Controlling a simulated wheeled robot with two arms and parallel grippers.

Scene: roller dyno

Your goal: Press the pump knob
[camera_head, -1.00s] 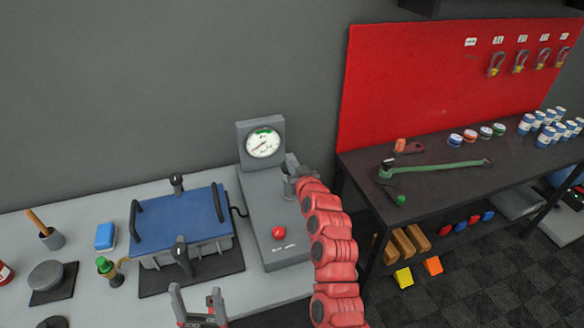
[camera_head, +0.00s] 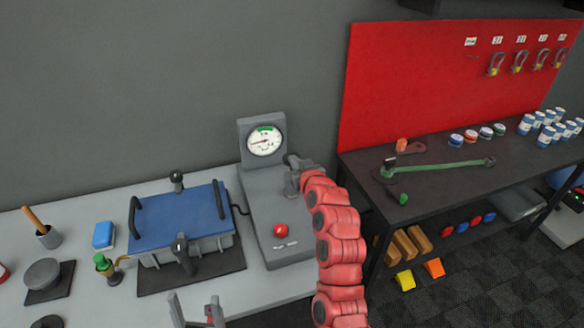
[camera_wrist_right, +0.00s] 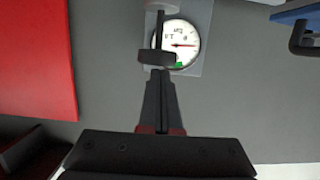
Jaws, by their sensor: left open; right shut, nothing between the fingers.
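The grey pump unit (camera_head: 265,205) stands on the light bench, with a round white gauge (camera_head: 264,141) at its back and a red button (camera_head: 281,230) near its front. In the right wrist view, the dark pump knob (camera_wrist_right: 157,57) sits on a thin stem in front of the inverted gauge (camera_wrist_right: 178,44). My right gripper (camera_wrist_right: 160,76) is shut and empty, its tips at the knob; contact is hard to tell. In the head view my right gripper (camera_head: 292,178) is over the pump's back right and hides the knob. My left gripper (camera_head: 195,308) is open and empty at the bottom edge.
A blue-lidded box (camera_head: 178,215) with black handles stands left of the pump. A dark workbench (camera_head: 440,165) with a green wrench (camera_head: 440,168) stands right. Free bench remains at the back left.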

